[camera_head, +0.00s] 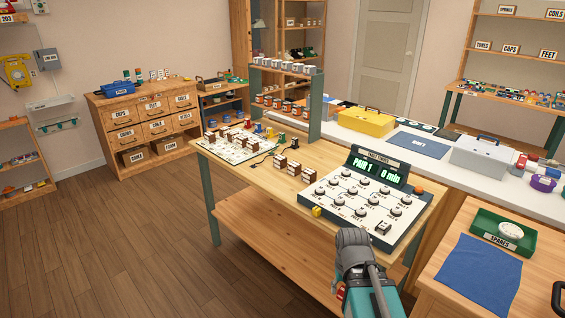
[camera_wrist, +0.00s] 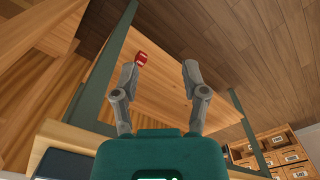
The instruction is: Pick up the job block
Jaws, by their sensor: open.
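My gripper (camera_wrist: 161,68) is open in the wrist view, its two grey fingers spread with nothing between them. A small red block-like thing with pale marks (camera_wrist: 142,58) shows by the left fingertip; I cannot tell whether it touches the finger or what it is. In the head view my arm reaches in from the bottom, in front of the workbench (camera_head: 270,210). No thing is clearly readable as the job block. A small yellow block (camera_head: 317,211) sits at the front left corner of the dial panel (camera_head: 335,206), and a small pale block (camera_head: 383,228) sits at its front right.
A display (camera_head: 377,170) stands behind the panel. Small brown-and-white blocks (camera_head: 287,166) and a pale board with parts (camera_head: 235,147) are on the bench's left. A blue cloth (camera_head: 478,275) and green tray (camera_head: 503,232) lie at right. The floor (camera_head: 130,235) at left is clear.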

